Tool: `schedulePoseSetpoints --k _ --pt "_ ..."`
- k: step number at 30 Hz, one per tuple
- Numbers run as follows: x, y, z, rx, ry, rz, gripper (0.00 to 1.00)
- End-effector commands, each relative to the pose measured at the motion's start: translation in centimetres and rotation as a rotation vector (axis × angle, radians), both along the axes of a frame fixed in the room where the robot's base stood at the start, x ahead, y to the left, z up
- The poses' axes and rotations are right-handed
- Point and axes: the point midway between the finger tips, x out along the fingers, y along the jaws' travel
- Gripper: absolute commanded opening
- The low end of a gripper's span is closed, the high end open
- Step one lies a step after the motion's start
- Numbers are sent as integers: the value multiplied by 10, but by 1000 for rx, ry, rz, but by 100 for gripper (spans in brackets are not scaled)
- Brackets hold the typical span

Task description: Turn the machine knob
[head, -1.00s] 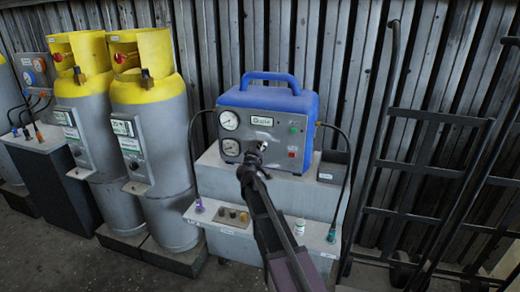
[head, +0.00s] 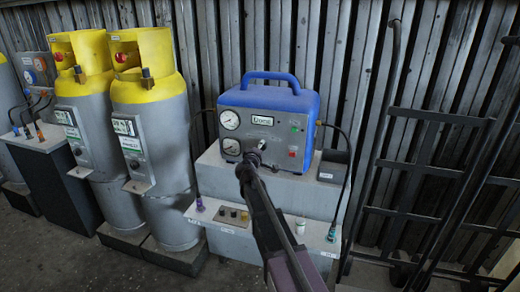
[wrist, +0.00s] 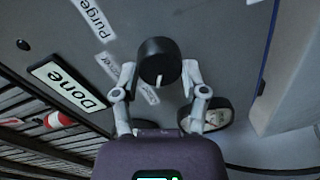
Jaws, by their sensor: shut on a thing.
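The blue machine (head: 266,120) stands on a grey stepped stand, with a grey front panel. Its black round knob (wrist: 160,58) with a white pointer mark shows in the wrist view, between the fingers of my gripper (wrist: 159,74). The fingers are closed on the knob from both sides. The pointer mark lies on the side towards my gripper's palm. In the head view my gripper (head: 256,154) reaches the middle of the panel and mostly hides the knob. A display plate (head: 262,120) reads "Done"; it also shows in the wrist view (wrist: 67,84). A "Purge" label (wrist: 98,18) is above the knob.
Two round gauges (head: 230,119) sit on the panel's left side. Grey and yellow cylinders (head: 155,150) stand to the left. A hand truck (head: 425,165) leans at the right. Hoses hang at both sides of the machine.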

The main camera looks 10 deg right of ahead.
Motion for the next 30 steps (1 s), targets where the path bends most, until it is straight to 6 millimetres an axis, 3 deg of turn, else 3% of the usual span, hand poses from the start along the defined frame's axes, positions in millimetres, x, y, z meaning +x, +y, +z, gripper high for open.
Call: schedulePoseSetpoints --k 5,6,9,30 --pt "2 -1 1 -4 0 0 9" --pt "2 -1 1 -4 0 0 59" --pt "2 0 1 -5 0 1 89" --pt "0 0 0 36 -21 1 91"
